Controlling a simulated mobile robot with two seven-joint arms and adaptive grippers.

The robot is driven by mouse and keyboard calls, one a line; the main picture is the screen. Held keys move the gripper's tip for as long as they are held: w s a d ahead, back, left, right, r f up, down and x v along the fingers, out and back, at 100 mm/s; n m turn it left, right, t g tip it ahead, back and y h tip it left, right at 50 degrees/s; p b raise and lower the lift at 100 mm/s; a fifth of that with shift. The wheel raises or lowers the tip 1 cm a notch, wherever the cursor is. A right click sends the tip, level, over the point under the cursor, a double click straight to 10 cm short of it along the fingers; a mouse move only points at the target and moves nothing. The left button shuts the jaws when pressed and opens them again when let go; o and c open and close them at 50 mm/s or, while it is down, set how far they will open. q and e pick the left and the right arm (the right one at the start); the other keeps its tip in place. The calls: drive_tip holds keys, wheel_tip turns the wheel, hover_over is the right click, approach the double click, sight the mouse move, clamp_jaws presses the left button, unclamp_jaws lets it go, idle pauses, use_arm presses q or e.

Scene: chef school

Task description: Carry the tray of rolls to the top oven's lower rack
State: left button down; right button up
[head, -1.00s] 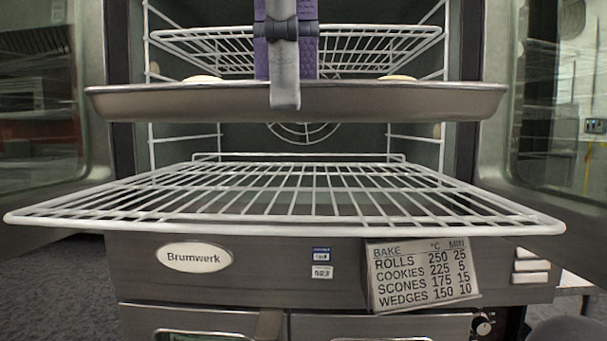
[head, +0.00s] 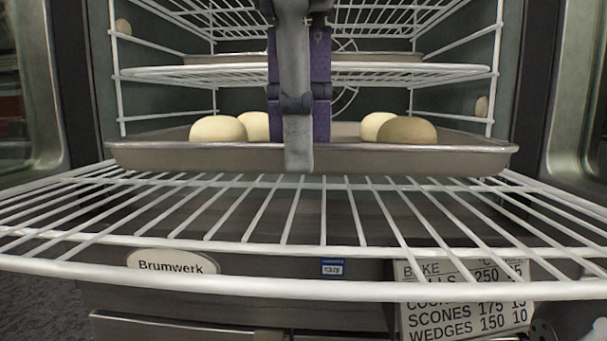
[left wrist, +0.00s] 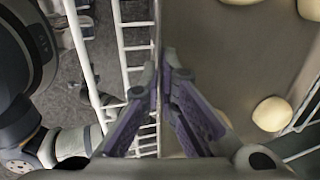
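The tray (head: 440,158) is a shallow grey metal pan with several pale round rolls (head: 217,129). It is level in the oven mouth, over the rear part of the pulled-out lower rack (head: 345,215). Whether its underside touches the wires I cannot tell. My left gripper (head: 299,160) is shut on the middle of the tray's front rim, with one grey finger in front. The left wrist view shows the fingers (left wrist: 160,72) pinching the rim, with the tray floor (left wrist: 195,60) and rolls (left wrist: 271,113) to the right. My right gripper is not in view.
A white upper rack (head: 400,73) spans the oven above the tray, with another pan (head: 380,56) further back. Open glass doors stand at left (head: 30,90) and right (head: 585,110). A bake chart (head: 465,318) hangs on the front panel. The front of the lower rack is bare.

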sight(300, 219)
use_arm(q)
drive_tip(key=shift+s+x, duration=0.2)
drive_tip(key=shift+x, duration=0.6)
drive_tip(key=shift+s+x, duration=0.2)
drive_tip(key=shift+x, duration=0.55)
drive_tip(key=shift+f, duration=0.15)
drive_tip(key=c, duration=1.8)
unclamp_jaws()
drive_tip(key=shift+f, duration=0.1)
drive_tip(key=v, duration=0.7)
drive_tip(key=shift+r, duration=0.35)
